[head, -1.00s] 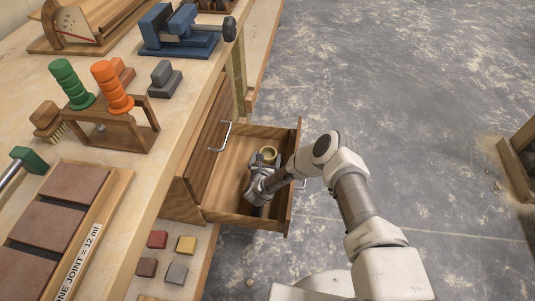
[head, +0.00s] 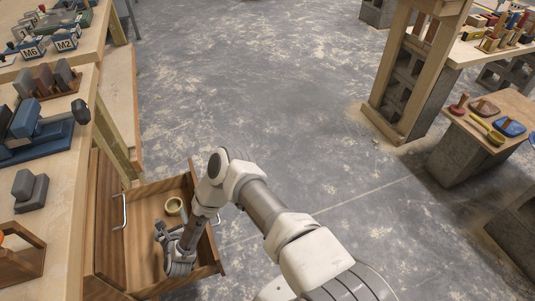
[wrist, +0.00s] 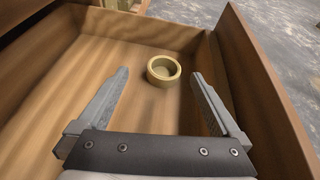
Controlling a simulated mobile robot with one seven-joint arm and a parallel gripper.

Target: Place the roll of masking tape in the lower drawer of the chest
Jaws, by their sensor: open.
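The roll of masking tape (head: 174,205), a small yellowish ring, lies flat on the floor of the open lower drawer (head: 146,262). In the wrist view the tape (wrist: 163,70) sits near a corner of the drawer, with bare wooden floor around it. My gripper (head: 162,232) is inside the drawer area, short of the tape. In the wrist view its two fingers are spread wide and empty, with the tape beyond the tips and apart from them. The upper drawer (head: 105,225) of the chest is shut, its metal handle (head: 119,212) showing above the open drawer.
The workbench (head: 62,210) runs along the left with a blue vice-like tool (head: 38,135) and grey blocks (head: 30,188). Low tables and a wooden frame (head: 398,75) stand at the right. The concrete floor between is clear.

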